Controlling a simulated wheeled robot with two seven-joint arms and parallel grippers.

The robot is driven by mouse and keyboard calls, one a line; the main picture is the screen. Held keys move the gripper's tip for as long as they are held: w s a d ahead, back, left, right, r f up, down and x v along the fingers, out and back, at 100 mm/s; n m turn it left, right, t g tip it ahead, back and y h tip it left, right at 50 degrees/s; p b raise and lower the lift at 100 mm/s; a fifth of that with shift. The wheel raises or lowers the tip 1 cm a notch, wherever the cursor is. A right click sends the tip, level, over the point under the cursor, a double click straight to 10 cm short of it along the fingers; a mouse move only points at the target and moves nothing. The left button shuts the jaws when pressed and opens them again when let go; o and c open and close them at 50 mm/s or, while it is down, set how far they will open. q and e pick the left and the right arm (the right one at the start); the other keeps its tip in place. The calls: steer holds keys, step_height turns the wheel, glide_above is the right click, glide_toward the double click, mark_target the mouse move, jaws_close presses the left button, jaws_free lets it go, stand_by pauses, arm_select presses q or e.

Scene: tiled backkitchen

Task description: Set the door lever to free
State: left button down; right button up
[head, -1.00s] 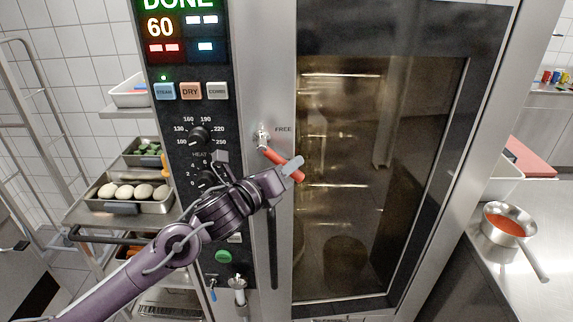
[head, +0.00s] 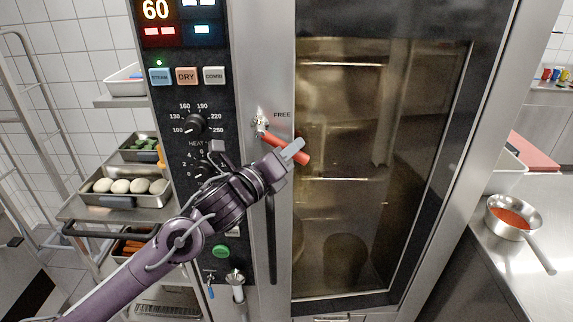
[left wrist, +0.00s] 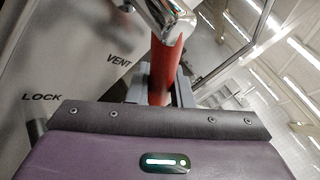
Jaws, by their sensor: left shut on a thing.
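The door lever has a red handle (head: 285,147) on a chrome pivot (head: 260,122), on the oven's steel strip beside the glass door. The handle slants down to the right from the pivot, below the FREE label (head: 282,115). My left gripper (head: 293,151) is shut on the handle near its outer end. In the left wrist view the red handle (left wrist: 166,62) runs between the grey jaws, with the chrome pivot (left wrist: 168,18) at the top. VENT (left wrist: 119,60) and LOCK (left wrist: 42,97) markings show on the steel there. My right gripper is out of view.
The glass oven door (head: 375,170) looks closed. A control panel with a heat knob (head: 195,123) is left of the lever. A rack at left holds a pan of eggs (head: 128,187). A saucepan of red sauce (head: 512,216) stands on the right counter.

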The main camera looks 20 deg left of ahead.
arm_select(q)
steer(key=n+t+b, duration=0.1)
steer(key=b, duration=0.2)
steer(key=r+n+t+b, duration=0.1)
steer(key=n+b, duration=0.1)
steer(key=b, duration=0.1)
steer(key=d+r+n+t+y+b, duration=0.1)
steer(key=n+t+b, duration=0.1)
steer(key=b, duration=0.1)
steer(key=shift+w+d+r+b, duration=0.1)
steer(key=shift+w+r+b, duration=0.15)
steer(key=shift+b, duration=0.1)
steer(key=shift+r+n+t+y+b, duration=0.25)
steer(key=shift+r+n+t+b, duration=0.1)
steer(key=shift+n+b, duration=0.25)
steer(key=shift+r+n+t+y+b, duration=0.25)
steer(key=shift+r+n+t+b, duration=0.1)
steer(key=shift+n, duration=0.35)
steer(key=shift+r, duration=0.25)
steer(key=c, duration=1.6)
jaws_free()
steer(key=shift+o, duration=0.2)
